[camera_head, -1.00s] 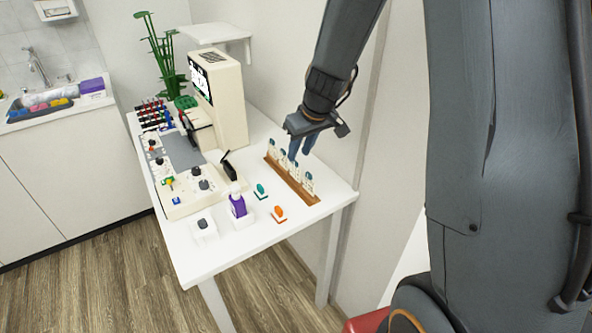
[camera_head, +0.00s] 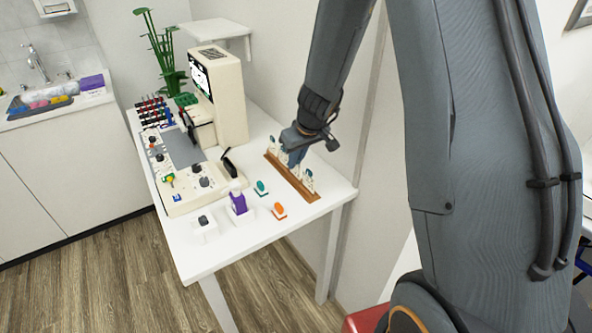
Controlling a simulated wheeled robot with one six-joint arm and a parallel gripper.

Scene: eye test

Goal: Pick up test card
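Several small white test cards with dark marks stand upright in a brown wooden rack (camera_head: 303,191) on the right side of the white table. One test card (camera_head: 308,180) shows at the near end of the rack and another (camera_head: 272,144) at the far end. My gripper (camera_head: 294,160) points down over the middle of the rack, with its blue-grey fingers among the cards. The fingers and wrist hide the middle cards. I cannot tell whether the fingers are open or touching a card.
The white table (camera_head: 225,253) also holds a cream machine with a screen (camera_head: 230,105), a control panel with knobs (camera_head: 205,183), a purple bottle (camera_head: 238,203), a teal piece (camera_head: 261,188) and an orange piece (camera_head: 279,210). A wall stands close behind the rack.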

